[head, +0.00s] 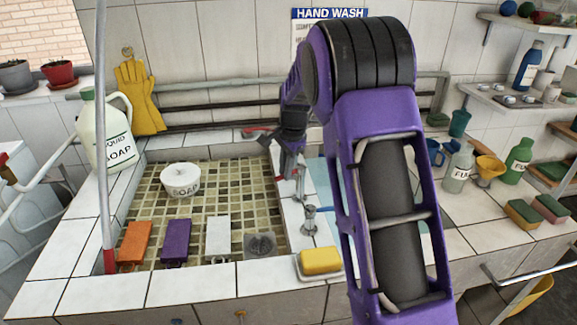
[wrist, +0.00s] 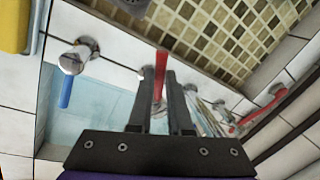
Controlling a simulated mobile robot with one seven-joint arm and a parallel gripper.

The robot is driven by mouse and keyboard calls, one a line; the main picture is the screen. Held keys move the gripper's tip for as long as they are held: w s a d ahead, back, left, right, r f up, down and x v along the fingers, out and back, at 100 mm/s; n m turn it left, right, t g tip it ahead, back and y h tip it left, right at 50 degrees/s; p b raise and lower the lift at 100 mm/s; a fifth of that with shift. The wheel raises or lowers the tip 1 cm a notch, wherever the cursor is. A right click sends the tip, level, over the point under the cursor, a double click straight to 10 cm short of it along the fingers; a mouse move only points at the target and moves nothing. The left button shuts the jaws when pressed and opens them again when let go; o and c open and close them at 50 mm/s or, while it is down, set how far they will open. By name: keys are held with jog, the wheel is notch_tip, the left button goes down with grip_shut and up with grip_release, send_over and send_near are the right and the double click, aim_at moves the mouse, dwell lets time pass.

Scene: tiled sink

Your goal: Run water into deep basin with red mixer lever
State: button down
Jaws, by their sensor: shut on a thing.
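The red mixer lever (wrist: 160,72) stands between my gripper's dark fingers in the wrist view. My gripper (wrist: 163,76) is shut on this lever; it also shows in the head view (head: 291,172), over the white tiled divider between the basins. A tiled basin (head: 225,190) with a drain lies left of the divider. A light-blue basin (wrist: 95,108) lies on the other side, mostly hidden by my arm in the head view. I cannot tell for sure which basin is deeper. No running water is visible.
A metal mixer with a blue lever (wrist: 66,92) stands nearby on the divider. Another red lever (wrist: 240,122) is at right in the wrist view. A yellow sponge (head: 320,261) lies at the front. A soap bowl (head: 181,180) stands in the tiled basin.

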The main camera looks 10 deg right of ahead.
jog(key=shift+w+a+m, duration=0.1)
jog(key=shift+w+m, duration=0.15)
jog(key=shift+m, duration=0.15)
dwell(0.3)
jog(key=c, duration=0.8)
grip_release()
jog(key=shift+c, duration=0.2)
jog(key=shift+r+p, duration=0.15)
jog(key=shift+p, duration=0.15)
jog(key=s+d+r+p, duration=0.1)
jog(key=s+r, duration=0.2)
jog(key=r, duration=1.4)
jog(key=shift+p, duration=0.3)
jog(key=shift+s+d+f, duration=0.1)
